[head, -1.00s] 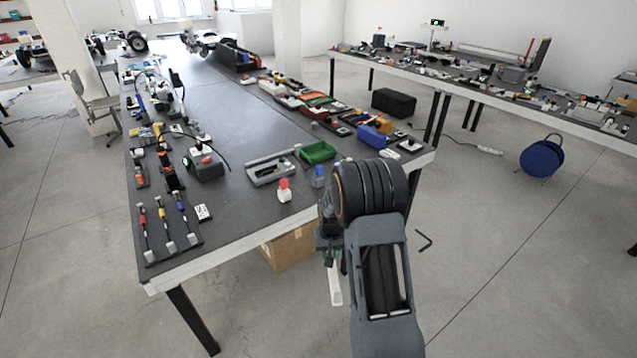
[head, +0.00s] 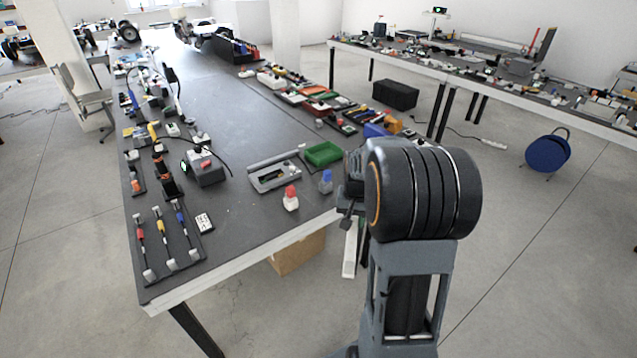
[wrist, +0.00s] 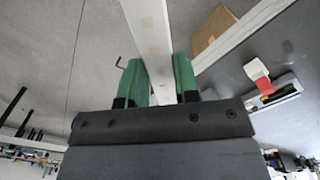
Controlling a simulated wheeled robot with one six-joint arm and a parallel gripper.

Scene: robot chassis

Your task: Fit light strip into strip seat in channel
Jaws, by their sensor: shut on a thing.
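The light strip is a long pale bar. In the wrist view the strip (wrist: 150,38) runs up from between the green fingers of my gripper (wrist: 161,82), which is shut on it. In the head view the strip (head: 350,255) hangs down from my gripper (head: 347,215), off the table's front right edge. A grey channel-like holder (head: 268,186) lies on the table, left of my gripper and apart from the strip. It also shows in the wrist view (wrist: 280,97). I cannot make out the strip seat clearly.
A bottle with a red cap (head: 290,201), a bottle with a blue cap (head: 325,184) and a green tray (head: 323,154) stand near the holder. The table (head: 245,222) is bare in its front middle. A cardboard box (head: 298,253) is beneath the edge.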

